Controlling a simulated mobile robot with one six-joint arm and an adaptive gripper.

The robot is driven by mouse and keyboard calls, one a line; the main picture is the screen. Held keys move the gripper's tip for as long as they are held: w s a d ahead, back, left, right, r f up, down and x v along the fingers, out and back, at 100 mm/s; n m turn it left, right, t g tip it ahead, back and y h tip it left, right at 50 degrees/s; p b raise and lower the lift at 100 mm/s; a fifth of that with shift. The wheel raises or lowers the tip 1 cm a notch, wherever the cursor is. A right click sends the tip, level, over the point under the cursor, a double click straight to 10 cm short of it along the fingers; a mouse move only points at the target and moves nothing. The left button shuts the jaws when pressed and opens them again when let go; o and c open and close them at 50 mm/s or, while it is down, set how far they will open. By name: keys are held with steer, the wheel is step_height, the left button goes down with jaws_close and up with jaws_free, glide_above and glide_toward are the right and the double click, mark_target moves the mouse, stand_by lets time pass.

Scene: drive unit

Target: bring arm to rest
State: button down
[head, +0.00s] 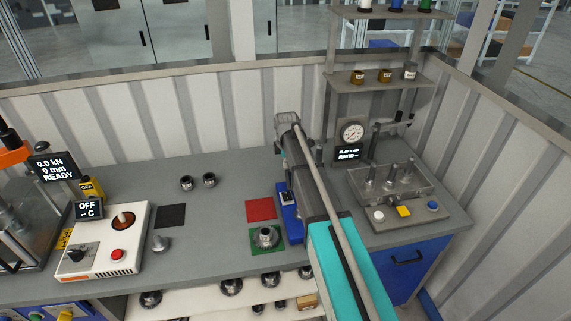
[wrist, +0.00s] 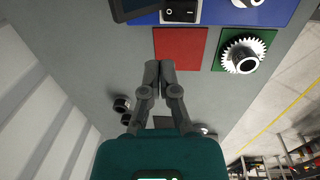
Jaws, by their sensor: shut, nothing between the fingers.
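My gripper (wrist: 159,68) is shut and empty in the wrist view, its fingertips together over the grey bench (wrist: 85,60), near the red square (wrist: 181,46). In the head view my arm reaches across the bench from the lower right, and the fingertips are hidden behind it. A gear with a hub (head: 266,236) sits on the green square (head: 254,247); the gear also shows in the wrist view (wrist: 243,54), to the right of the gripper and apart from it.
A heater box (head: 115,240) reading OFF stands left, beside a press with a display (head: 52,168). Two dark rings (head: 197,182) lie mid-bench. A blue unit (head: 290,224) stands beside the arm. A test fixture (head: 393,185) and shelf post (head: 331,75) stand right. The back-left bench is clear.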

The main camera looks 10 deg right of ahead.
steer(key=shift+r, duration=0.15)
stand_by(0.5)
steer(key=s+d+f+m+b, duration=0.1)
steer(key=s+f+m+b, duration=0.2)
steer(key=s+m, duration=0.6)
steer(key=s+d+f+m+g+b, duration=0.1)
steer(key=s+f+m+b, duration=0.2)
steer(key=s+m, duration=0.6)
steer(key=shift+s+d+f, duration=0.2)
steer(key=shift+s+d, duration=0.15)
steer(key=shift+s, duration=5.6)
